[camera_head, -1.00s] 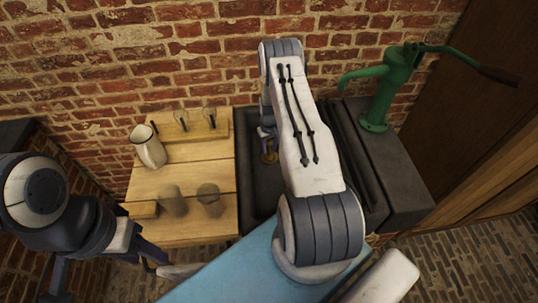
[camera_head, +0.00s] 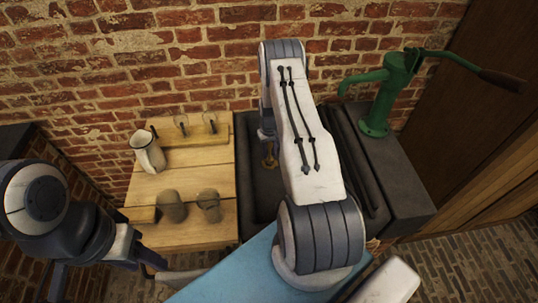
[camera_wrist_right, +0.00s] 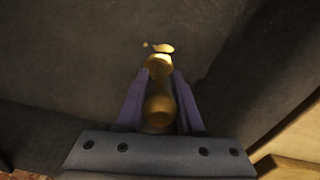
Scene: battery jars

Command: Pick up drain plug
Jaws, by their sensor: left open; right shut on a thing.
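The brass drain plug (camera_wrist_right: 159,108) is between the two fingers of my right gripper (camera_wrist_right: 160,92), which is shut on it. In the head view the plug (camera_head: 270,157) shows as a small golden shape over the dark stone sink (camera_head: 258,195), just left of my right forearm. That forearm hides much of the sink and most of the right gripper (camera_head: 267,140). I cannot tell the plug's exact height above the sink floor. My left gripper (camera_head: 105,272) is open and empty at the lower left, in front of the wooden board.
A green hand pump (camera_head: 385,95) stands at the right. A brick wall is behind.

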